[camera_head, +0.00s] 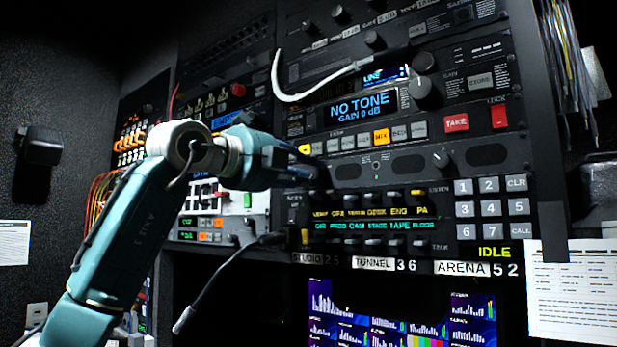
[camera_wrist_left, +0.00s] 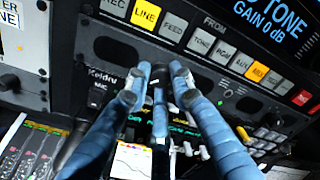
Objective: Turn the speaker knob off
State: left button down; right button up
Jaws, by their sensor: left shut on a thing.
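My left gripper (camera_head: 312,172) comes in from the left and reaches the left part of the speaker and intercom panel (camera_head: 470,150). In the left wrist view its blue fingers (camera_wrist_left: 160,75) are closed around a small dark knob (camera_wrist_left: 160,88), just right of the "Keldru MIC" lettering. The fingers cover most of this knob and any label or mark on it, so I cannot tell its setting. Another black knob (camera_head: 441,158) stands free between dark speaker grilles (camera_head: 408,166) at the right of the panel. My right gripper is not in view.
Above is a unit with a "NO TONE" display (camera_head: 360,108), a row of buttons and a large knob (camera_head: 426,92). A white cable (camera_head: 300,95) loops across it. Below are intercom keys and a keypad (camera_head: 490,208). A thin black gooseneck (camera_head: 222,276) sticks out below my arm.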

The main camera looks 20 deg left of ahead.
pick_arm(q)
jog(key=shift+w+d+f, duration=0.1)
jog(key=shift+d+f, duration=0.05)
jog(key=shift+f, duration=0.25)
jog(key=c, duration=1.5)
grip_release()
jog(key=shift+c, duration=0.2)
jog(key=shift+r, duration=0.2)
jog(key=shift+s+a+r, duration=0.1)
jog(key=shift+s+a, duration=0.15)
jog(key=shift+s, duration=0.25)
jog(key=v, duration=1.1)
jog(key=shift+s+d, duration=0.1)
